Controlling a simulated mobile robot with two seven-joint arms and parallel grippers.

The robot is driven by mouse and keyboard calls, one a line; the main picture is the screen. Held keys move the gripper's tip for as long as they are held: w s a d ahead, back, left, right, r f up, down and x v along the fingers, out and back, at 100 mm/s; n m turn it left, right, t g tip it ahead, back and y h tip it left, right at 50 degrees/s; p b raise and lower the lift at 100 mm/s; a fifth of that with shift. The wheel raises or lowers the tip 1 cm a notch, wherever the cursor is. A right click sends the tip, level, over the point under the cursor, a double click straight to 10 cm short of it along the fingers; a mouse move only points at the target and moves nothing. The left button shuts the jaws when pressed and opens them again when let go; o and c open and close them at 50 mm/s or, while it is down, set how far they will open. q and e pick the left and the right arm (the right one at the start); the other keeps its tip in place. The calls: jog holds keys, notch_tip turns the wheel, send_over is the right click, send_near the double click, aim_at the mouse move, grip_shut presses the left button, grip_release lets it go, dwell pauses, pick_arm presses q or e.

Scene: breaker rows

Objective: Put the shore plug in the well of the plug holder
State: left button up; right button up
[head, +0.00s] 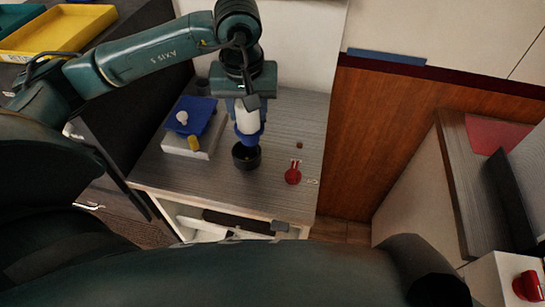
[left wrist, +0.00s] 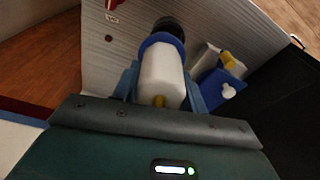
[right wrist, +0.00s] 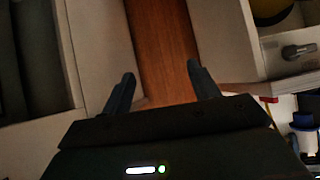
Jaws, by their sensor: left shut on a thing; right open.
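The shore plug (head: 247,119) is white with a blue collar at its lower end. My left gripper (head: 248,108) is shut on it and holds it pointing down over the black round plug holder (head: 246,157) on the grey counter. In the left wrist view the plug (left wrist: 161,75) sits between the fingers (left wrist: 160,88), its blue collar close to the black holder (left wrist: 170,28). I cannot tell whether its tip is inside the well. My right gripper (right wrist: 160,88) is open and empty, facing a wooden floor area.
A white box with a blue panel (head: 197,113) and white and yellow knobs stands left of the holder. A red key-shaped switch (head: 293,175) lies to its right, near a small brown cube (head: 299,145). An open drawer (head: 240,222) is below the counter (head: 180,172). A yellow tray (head: 60,29) is far left.

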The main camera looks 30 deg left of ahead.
aim_at(242, 119)
pick_arm(q)
jog(key=shift+w+a+r+n, duration=0.35)
jog(key=shift+a+r+n, duration=0.1)
jog(key=shift+a+n, duration=0.45)
jog(key=shift+a, duration=0.1)
notch_tip(242, 119, down, 5)
jog(key=b, duration=0.3)
jog(key=shift+a, duration=0.1)
jog(key=shift+f, duration=0.2)
notch_tip(242, 119, down, 4)
jog(key=b, duration=0.2)
jog(key=shift+b, duration=0.3)
jog(key=shift+f, duration=0.2)
jog(key=shift+r, duration=0.1)
jog(key=shift+f, duration=0.2)
jog(key=o, duration=1.3)
pick_arm(e)
jog(key=shift+w+a+f+n+t+y, duration=0.2)
jog(key=shift+w+a+t+y, duration=0.1)
jog(key=shift+a, duration=0.2)
jog(key=shift+w+a+f+n+t+y, duration=0.1)
jog(key=shift+w+a+f+t+y, duration=0.15)
jog(key=shift+a, duration=0.25)
pick_arm(q)
jog(key=shift+r, duration=0.15)
pick_arm(e)
jog(key=shift+r, duration=0.15)
